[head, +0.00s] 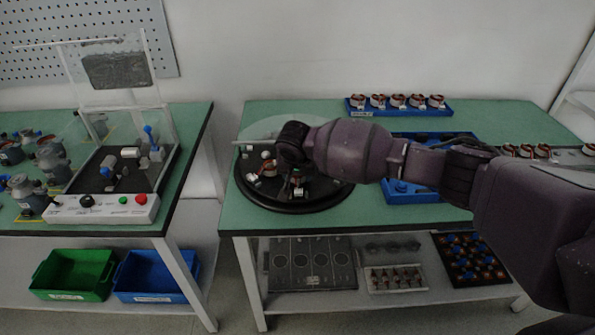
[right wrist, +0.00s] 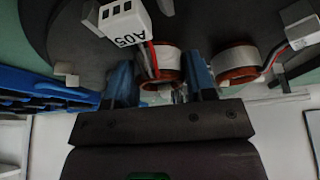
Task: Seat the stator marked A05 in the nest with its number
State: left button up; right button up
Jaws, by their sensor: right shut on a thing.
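My right gripper (right wrist: 160,85) is over the round black turntable (head: 312,206) on the right-hand bench; it also shows in the head view (head: 296,178). Its two blue fingers are shut on a stator (right wrist: 162,64) with a copper-coloured ring, a white band and red and black wires. A white connector block (right wrist: 125,22) marked A05 hangs by that stator. A second stator (right wrist: 235,62) with a white connector is just right of the fingers. Whether the held stator touches a nest is hidden. My left gripper does not show.
A blue tray (head: 449,111) with several stators stands at the back of the bench. Another blue tray (head: 418,198) is right of the turntable, partly behind my right arm. A test station with a control box (head: 103,207) is on the left bench.

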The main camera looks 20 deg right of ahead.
jog(key=shift+f, duration=0.1)
jog(key=o, duration=1.1)
jog(key=shift+c, duration=0.2)
jog(key=p+v, duration=0.2)
jog(key=v, duration=0.8)
jog(key=shift+s+r, duration=0.1)
jog(key=shift+r, duration=0.3)
jog(key=shift+a, duration=0.1)
